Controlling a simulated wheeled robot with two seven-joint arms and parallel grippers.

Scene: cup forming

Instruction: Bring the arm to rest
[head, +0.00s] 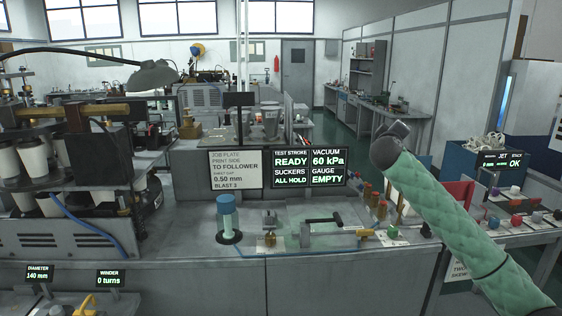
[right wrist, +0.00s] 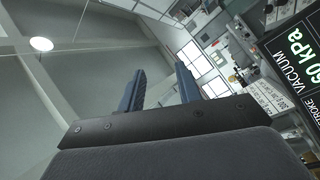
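My right arm, in a green quilted sleeve (head: 440,205), comes in from the lower right of the head view. It reaches up and is raised above the right part of the bench. Its dark far end, with the right gripper (head: 397,129), points up and away, small and partly hidden by the arm. In the right wrist view the right gripper (right wrist: 160,72) has two dark fingers standing apart with nothing between them. Behind them are the ceiling and high windows. My left arm and gripper are not in view.
The grey bench (head: 190,220) carries a blue cylinder (head: 227,215), a black-handled lever fixture (head: 325,228) and several coloured knobs. Display screens (head: 308,168) stand behind. A machine with paper cups (head: 31,157) fills the left. A side table with coloured pieces (head: 515,222) is at right.

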